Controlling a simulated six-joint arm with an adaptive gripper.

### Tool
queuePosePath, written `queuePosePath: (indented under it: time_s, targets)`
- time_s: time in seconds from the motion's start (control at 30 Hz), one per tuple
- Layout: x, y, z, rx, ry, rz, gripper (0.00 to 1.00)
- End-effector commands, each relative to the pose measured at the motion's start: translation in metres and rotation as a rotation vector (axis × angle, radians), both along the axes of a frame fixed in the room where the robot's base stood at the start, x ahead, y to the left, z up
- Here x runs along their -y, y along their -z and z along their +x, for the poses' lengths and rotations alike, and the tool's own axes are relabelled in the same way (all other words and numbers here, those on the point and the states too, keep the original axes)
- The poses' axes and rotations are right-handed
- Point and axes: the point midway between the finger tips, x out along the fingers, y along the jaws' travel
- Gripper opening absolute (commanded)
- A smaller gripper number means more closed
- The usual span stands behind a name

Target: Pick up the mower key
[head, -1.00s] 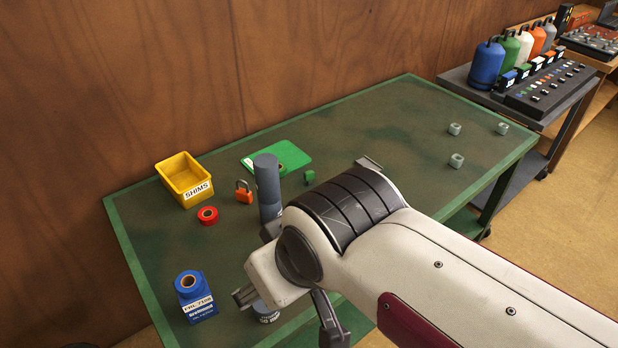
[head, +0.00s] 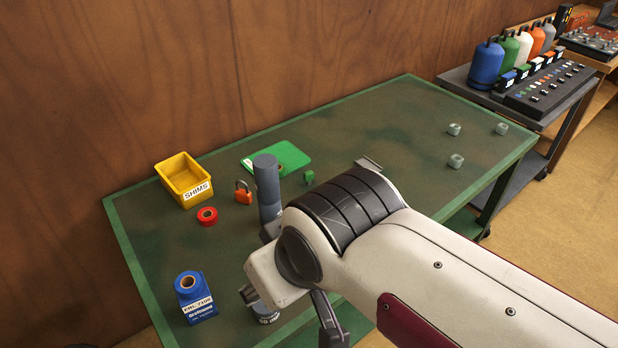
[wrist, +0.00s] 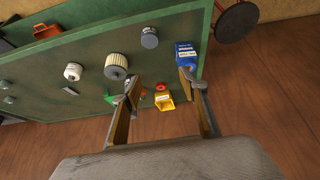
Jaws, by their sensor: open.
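I cannot make out a mower key for certain in either view. A small green piece (head: 309,177) stands on the green bench (head: 390,125), right of the grey cylinder; it is too small to tell what it is. An orange padlock (head: 243,192) stands left of that cylinder. My gripper is open and empty in the wrist view (wrist: 162,84), its two fingers wide apart above the bench. The yellow bin, a red roll and the blue box show between or near the fingers there. In the head view my arm hides part of the bench's front.
A yellow SHIMS bin (head: 182,180), red roll (head: 207,216), blue box (head: 194,298) and green mat (head: 292,152) are on the bench. The grey cylinder (head: 267,188) stands close to my arm. Several pale nuts (head: 456,160) lie at the right. The back middle is clear.

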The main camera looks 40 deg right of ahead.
Motion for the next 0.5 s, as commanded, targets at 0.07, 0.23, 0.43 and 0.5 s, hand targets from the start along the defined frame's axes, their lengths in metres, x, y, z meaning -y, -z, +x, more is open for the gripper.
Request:
queuePosePath:
  time_s: [0.07,0.23,0.43,0.5]
  targets:
    - [0.000,0.000,0.001,0.001,0.001,0.000,0.43]
    - [0.005,-0.002,0.012,0.014,0.015,-0.009,0.43]
    - [0.022,-0.007,0.044,0.052,0.051,-0.038,0.43]
    - [0.030,-0.009,0.060,0.071,0.065,-0.052,0.43]
